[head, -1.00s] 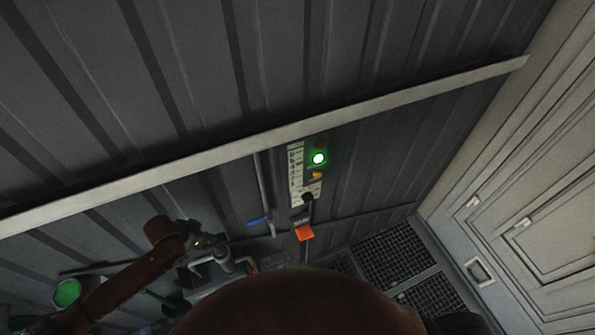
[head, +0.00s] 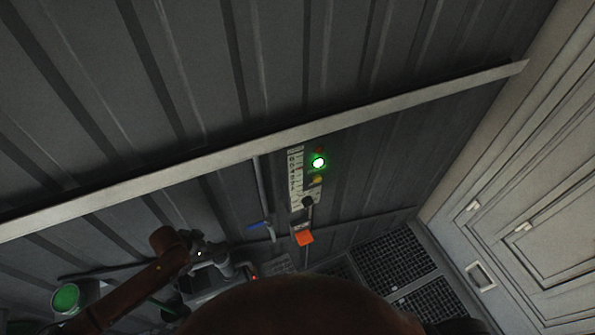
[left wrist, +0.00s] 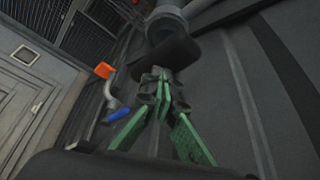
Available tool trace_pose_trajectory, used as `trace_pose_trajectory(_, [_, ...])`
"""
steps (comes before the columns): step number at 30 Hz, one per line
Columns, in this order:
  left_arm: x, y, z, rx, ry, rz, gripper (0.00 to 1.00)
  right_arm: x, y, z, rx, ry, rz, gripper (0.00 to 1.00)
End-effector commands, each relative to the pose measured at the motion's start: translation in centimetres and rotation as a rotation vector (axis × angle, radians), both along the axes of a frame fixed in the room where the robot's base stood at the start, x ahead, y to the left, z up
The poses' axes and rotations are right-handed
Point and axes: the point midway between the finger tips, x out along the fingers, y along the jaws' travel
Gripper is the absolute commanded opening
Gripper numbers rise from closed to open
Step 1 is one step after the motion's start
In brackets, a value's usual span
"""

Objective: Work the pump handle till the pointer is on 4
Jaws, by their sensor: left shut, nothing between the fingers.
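My left gripper (head: 218,256) is low at the left of the head view. In the left wrist view its green-padded fingers (left wrist: 162,82) are shut with nothing between them. Just beyond the tips is a dark bar (left wrist: 168,52), which looks like the pump handle; I cannot tell whether they touch. A grey round part (left wrist: 166,24) is behind the bar. A pale gauge scale (head: 296,176) is on the wall; its numbers and pointer are too small to read. A green lamp (head: 319,162) glows beside it. My right gripper is not in view.
A green-filled bucket (head: 66,297) is at lower left. Dark floor grating (head: 393,255) and a pale door (head: 520,210) are at right.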

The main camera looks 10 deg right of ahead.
Motion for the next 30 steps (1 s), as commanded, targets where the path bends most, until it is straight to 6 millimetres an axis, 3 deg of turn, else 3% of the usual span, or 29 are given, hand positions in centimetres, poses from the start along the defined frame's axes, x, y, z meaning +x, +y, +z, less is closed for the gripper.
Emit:
trace_pose_trajectory(1, [-0.4,0.2,0.7,0.004,0.01,0.002,0.0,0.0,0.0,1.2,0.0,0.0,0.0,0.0])
trace_pose_trajectory(8, [-0.3,0.2,3.2,0.005,0.009,0.001,0.0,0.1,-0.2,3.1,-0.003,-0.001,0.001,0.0])
trace_pose_trajectory(24, [-0.1,0.1,9.1,0.003,0.005,0.001,0.0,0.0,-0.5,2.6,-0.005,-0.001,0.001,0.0])
trace_pose_trajectory(30, [-0.1,0.1,10.2,0.003,0.003,0.0,0.0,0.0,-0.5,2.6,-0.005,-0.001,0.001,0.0])
